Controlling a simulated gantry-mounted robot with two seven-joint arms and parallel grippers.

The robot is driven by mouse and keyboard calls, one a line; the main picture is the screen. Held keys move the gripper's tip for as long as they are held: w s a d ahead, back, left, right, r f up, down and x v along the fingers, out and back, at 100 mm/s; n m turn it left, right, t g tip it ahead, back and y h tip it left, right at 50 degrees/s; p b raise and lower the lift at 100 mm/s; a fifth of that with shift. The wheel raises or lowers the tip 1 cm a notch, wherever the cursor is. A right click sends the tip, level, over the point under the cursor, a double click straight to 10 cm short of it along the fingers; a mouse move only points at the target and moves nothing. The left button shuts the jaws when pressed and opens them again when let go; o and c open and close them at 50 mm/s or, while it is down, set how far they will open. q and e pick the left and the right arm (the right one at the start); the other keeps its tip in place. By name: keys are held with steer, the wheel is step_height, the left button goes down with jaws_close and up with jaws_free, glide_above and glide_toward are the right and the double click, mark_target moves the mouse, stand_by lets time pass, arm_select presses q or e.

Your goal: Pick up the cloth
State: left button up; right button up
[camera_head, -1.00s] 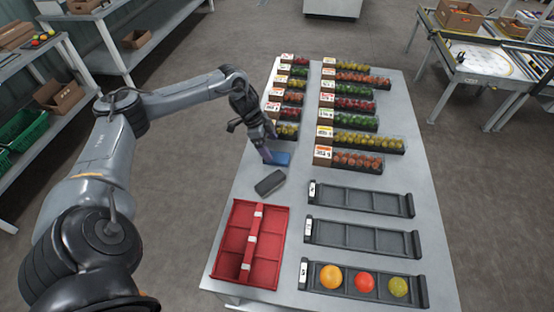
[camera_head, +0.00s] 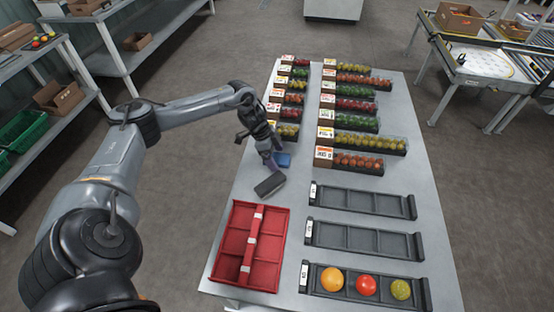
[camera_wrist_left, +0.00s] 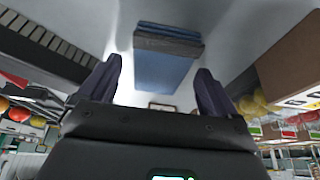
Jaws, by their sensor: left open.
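The folded blue cloth (camera_head: 284,160) lies on the table in front of the rows of filled trays. In the left wrist view the cloth (camera_wrist_left: 166,70) shows as a layered blue stack, ahead of and between the two fingers. My right gripper is not in view.
A red divided crate (camera_head: 236,205) stands nearer. Black trays (camera_head: 365,202) line the right, the nearest holding fruit. Boxed tomato rows (camera_head: 325,155) stand behind.

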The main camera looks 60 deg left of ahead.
mark_target(276, 157)
arm_select(q)
steer(key=shift+c, duration=0.3)
steer(key=c, duration=1.1)
step_height(276, 157, up, 4)
steer(key=shift+r+p, duration=0.25)
steer(key=shift+p, duration=0.35)
steer(key=d+r, duration=0.2)
steer(key=d, duration=0.2)
steer(key=d+r+p, duration=0.1)
steer(key=d+r, duration=0.1)
steer(key=d, duration=0.1)
steer(key=w+d+r+p, duration=0.1)
steer(key=d+r, duration=0.1)
steer(key=d, duration=0.2)
steer(key=shift+d+r, duration=0.3)
steer(key=shift+d, duration=0.05)
